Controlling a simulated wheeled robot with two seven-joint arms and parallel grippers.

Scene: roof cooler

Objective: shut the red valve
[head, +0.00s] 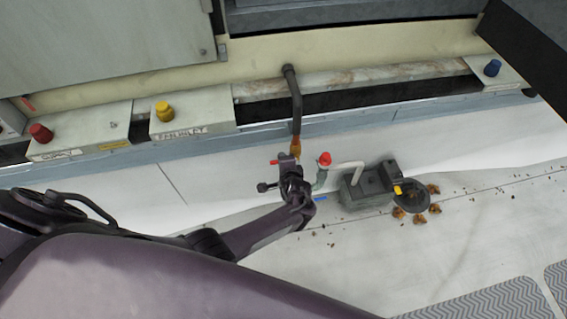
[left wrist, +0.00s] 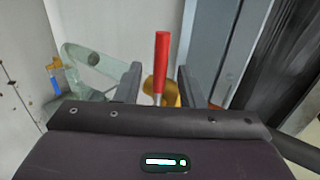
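A red lever handle (head: 279,161) shows beside the brass fitting (head: 295,146) at the lower end of a dark vertical pipe (head: 294,95). In the left wrist view the red handle (left wrist: 162,62) stands up between the two fingers, with the brass-yellow fitting behind it. My left gripper (head: 289,174) is at this fitting in the head view. Its fingers (left wrist: 159,84) are apart, with a gap on each side of the handle. My right gripper is in neither view.
A red-topped green fitting (head: 324,160) stands just right of the gripper. A grey pump box (head: 364,187) and a dark round drain bowl (head: 411,194) with leaves lie farther right.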

